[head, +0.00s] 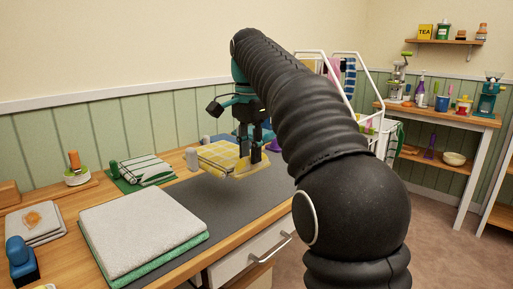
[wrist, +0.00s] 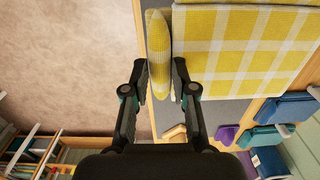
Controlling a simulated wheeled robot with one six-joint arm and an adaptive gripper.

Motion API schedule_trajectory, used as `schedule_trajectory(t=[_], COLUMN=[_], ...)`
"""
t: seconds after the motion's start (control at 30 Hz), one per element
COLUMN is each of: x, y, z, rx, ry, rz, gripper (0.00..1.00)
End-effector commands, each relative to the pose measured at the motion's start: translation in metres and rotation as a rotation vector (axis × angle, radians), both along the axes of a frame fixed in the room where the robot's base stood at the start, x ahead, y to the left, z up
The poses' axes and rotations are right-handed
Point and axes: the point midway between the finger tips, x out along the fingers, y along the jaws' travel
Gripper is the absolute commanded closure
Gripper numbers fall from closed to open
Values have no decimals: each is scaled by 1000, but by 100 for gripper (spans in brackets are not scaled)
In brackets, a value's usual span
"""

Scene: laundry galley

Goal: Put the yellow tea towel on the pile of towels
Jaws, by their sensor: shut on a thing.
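The yellow tea towel (head: 218,155), checked with white and folded, is held by one edge in my gripper (head: 254,148). It appears lifted a little above the dark grey mat (head: 235,199). In the wrist view the towel (wrist: 240,48) spreads to the right, and a folded edge of it lies between the fingers of my gripper (wrist: 164,75). The pile of towels (head: 140,225), a light grey towel over a green one, lies at the near end of the mat, to the left of and nearer than my gripper. Its top is bare.
A stained grey cloth (head: 36,222) and a blue object (head: 20,260) are at the left. A white drying rack (head: 349,85) stands beyond my arm. A drawer (head: 252,250) is under the counter.

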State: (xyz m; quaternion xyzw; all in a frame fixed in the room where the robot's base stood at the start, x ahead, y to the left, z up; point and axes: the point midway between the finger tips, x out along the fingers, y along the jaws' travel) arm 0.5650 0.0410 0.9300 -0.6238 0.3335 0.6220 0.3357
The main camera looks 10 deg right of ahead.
Motion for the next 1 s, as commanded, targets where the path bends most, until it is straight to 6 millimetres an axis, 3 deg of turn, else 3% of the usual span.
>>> schedule_trajectory(t=[1.0], x=[-53], y=[93], z=[-2], rx=[1], ry=[-1], rz=[9], gripper=[100])
